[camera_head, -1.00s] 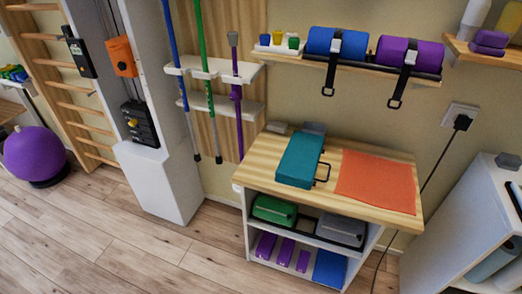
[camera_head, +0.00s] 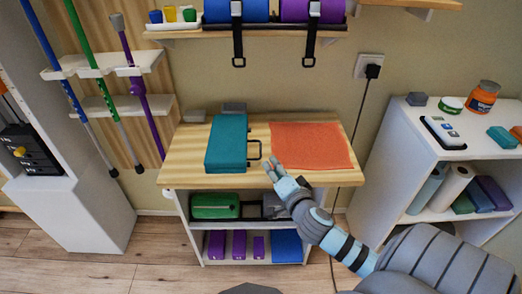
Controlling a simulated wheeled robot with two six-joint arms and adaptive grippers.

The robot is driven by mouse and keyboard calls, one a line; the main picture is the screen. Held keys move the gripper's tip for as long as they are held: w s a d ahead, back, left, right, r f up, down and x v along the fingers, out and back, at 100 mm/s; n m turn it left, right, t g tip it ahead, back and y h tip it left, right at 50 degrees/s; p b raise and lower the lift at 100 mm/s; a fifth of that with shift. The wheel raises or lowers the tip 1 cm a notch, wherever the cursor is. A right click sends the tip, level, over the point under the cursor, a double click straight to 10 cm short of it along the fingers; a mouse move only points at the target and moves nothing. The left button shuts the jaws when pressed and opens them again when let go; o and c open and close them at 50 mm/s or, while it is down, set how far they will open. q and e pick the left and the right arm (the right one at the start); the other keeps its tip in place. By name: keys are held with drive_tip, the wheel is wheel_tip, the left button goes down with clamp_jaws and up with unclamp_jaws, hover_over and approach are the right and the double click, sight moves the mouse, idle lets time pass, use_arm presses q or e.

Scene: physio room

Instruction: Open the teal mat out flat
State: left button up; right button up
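The teal mat (camera_head: 227,143) lies folded into a thick block on the left part of the wooden table top (camera_head: 183,168). A dark wire handle (camera_head: 256,150) sticks out from its right side. My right gripper (camera_head: 273,167) is at the front edge of the table, to the right of the mat and just below the handle in the picture. Its fingers look spread, with nothing between them, and it does not touch the mat. My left gripper is out of view.
A flat orange cloth (camera_head: 311,145) covers the table's right part. Small grey blocks (camera_head: 195,116) sit behind the mat. Shelves below hold a green case (camera_head: 214,205) and purple blocks. A white shelf unit (camera_head: 403,150) stands at the right. A wall shelf with rolls hangs above.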

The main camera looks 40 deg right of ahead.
sight(260, 147)
drive_tip(key=b+x, duration=0.1)
drive_tip(key=x, duration=1.2)
drive_tip(key=shift+w+d+f+b, duration=0.1)
drive_tip(key=shift+w+b, duration=0.05)
drive_tip(key=shift+b, duration=0.25)
clamp_jaws()
